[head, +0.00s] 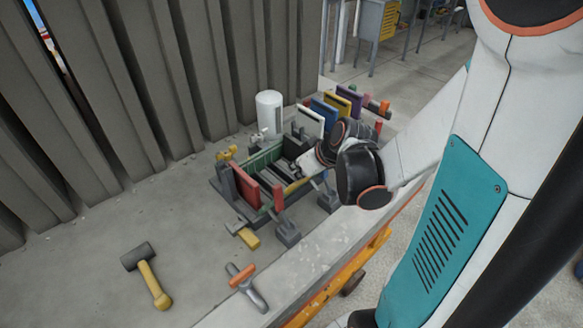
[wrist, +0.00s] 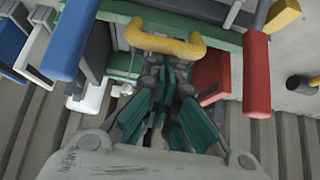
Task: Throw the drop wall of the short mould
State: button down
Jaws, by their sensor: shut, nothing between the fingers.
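The mould stands on the slab in the head view. It has a green wall (head: 262,160), dark slats inside and a red panel (head: 246,188) at its near left end. My gripper (head: 297,172) is over its near right side, mostly hidden by my wrist. In the wrist view my gripper (wrist: 166,68) has its dark teal fingers together and empty, right at a yellow handle (wrist: 150,40) on a green bar. I cannot tell whether they touch. A red panel (wrist: 212,75) and a red post (wrist: 257,80) stand right of the fingers. Which wall drops is unclear.
White (head: 310,120), blue (head: 325,113) and yellow (head: 351,99) panels stand behind my wrist. A white cylinder (head: 269,112) stands at the back by the ribbed wall. A mallet (head: 150,278) and an orange-handled tool (head: 246,287) lie in front. The left slab is clear.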

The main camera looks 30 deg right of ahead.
jog(key=shift+s+d+f, duration=0.15)
jog(key=shift+s+f, duration=0.05)
jog(key=shift+s, duration=0.55)
jog(key=shift+w, duration=0.1)
